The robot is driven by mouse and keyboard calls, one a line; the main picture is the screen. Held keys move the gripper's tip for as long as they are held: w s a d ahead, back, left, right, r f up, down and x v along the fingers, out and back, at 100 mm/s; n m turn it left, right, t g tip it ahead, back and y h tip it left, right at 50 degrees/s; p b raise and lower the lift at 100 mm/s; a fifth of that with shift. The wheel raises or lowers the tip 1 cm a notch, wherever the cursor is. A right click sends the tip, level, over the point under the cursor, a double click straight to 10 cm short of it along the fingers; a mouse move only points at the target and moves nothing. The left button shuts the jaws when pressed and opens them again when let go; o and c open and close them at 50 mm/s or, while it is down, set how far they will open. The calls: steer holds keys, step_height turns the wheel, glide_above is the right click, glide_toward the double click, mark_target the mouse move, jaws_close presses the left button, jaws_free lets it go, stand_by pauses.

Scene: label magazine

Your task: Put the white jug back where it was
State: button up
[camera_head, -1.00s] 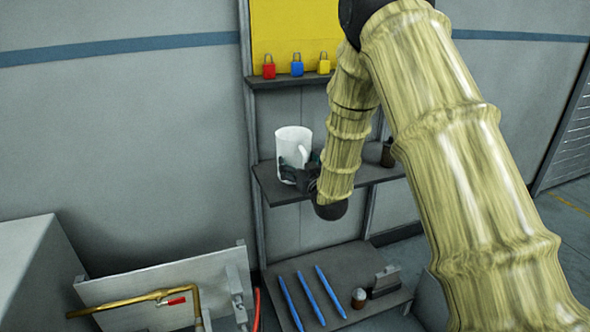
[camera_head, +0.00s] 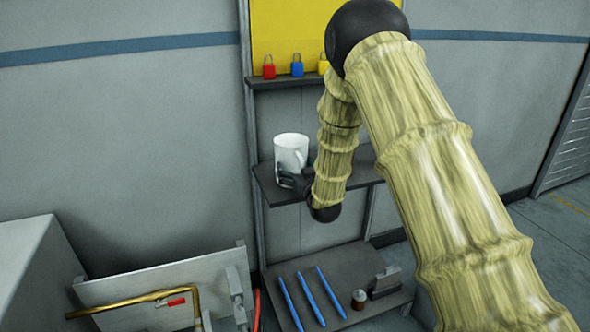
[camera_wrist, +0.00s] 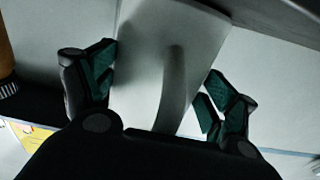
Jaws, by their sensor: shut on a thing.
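The white jug (camera_head: 290,150) is upright at the left part of the middle shelf (camera_head: 284,198), with its handle on the right. Whether its base touches the shelf cannot be told, as my gripper hides its lower part. My gripper (camera_head: 290,178) is shut on the jug low on its body. In the wrist view the jug (camera_wrist: 150,60) fills the space between the two green-padded fingers (camera_wrist: 160,92), with its handle facing the palm.
Red (camera_head: 269,70), blue (camera_head: 297,68) and yellow padlocks stand on the shelf above. Below, blue pens (camera_head: 305,298), a small jar (camera_head: 359,298) and a grey block (camera_head: 384,282) rest on the lowest shelf. A panel with a brass pipe (camera_head: 135,306) stands at the lower left.

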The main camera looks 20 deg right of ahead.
steer(key=shift+f, duration=0.1)
steer(key=o, duration=1.4)
